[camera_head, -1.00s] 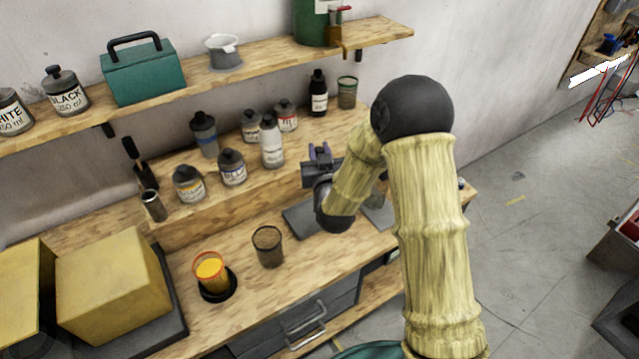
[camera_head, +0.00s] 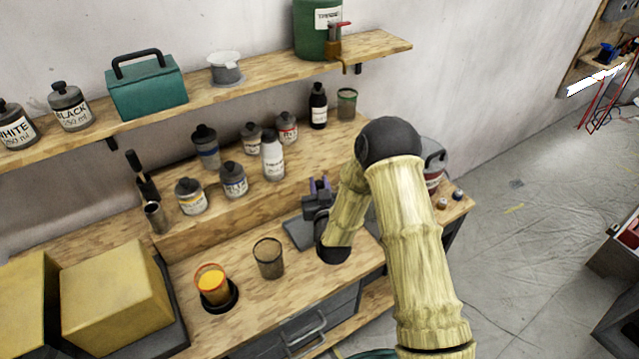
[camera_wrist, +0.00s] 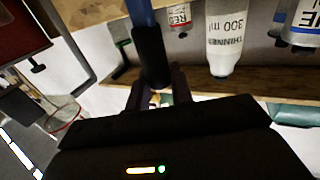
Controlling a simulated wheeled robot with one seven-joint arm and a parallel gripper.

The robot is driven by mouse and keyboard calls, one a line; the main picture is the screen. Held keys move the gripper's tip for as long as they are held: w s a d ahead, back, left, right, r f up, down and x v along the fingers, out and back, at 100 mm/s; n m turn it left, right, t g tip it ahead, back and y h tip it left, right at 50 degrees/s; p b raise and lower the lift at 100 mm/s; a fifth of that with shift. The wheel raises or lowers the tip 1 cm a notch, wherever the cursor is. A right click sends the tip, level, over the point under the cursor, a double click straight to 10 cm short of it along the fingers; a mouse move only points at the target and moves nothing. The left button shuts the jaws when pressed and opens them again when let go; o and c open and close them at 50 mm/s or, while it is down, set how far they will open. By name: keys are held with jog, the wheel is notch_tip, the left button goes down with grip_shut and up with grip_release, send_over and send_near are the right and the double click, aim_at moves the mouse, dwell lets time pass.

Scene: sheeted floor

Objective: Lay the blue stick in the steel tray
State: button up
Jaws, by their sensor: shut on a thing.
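My gripper (camera_head: 319,185) is above the work surface, near a flat grey tray (camera_head: 296,234) that looks like the steel tray. My arm and gripper hide part of this tray. In the wrist view my gripper (camera_wrist: 157,92) is shut on a stick with a blue shaft (camera_wrist: 139,12) and a dark, thicker end. The stick points away from the gripper and runs out of the top of that view. I cannot make out the stick clearly in the head view.
Several bottles, including a white thinner bottle (camera_head: 272,158), stand on the raised ledge behind. Yellow blocks (camera_head: 115,297) fill the left front.

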jog(key=shift+f, duration=0.3)
jog(key=o, duration=0.9)
jog(key=shift+r, duration=0.1)
jog(key=shift+r, duration=0.2)
jog(key=shift+s+f, duration=0.2)
jog(key=shift+s, duration=0.2)
jog(key=s+b, duration=0.1)
jog(key=s, duration=0.2)
jog(key=s+d+b, duration=0.1)
jog(key=s+b, duration=0.1)
jog(key=s, duration=0.2)
jog(key=s+d+b, duration=0.1)
jog(key=s, duration=0.3)
jog(key=shift+d+r+b, duration=0.1)
jog(key=shift+d+b, duration=0.1)
jog(key=shift+b, duration=0.1)
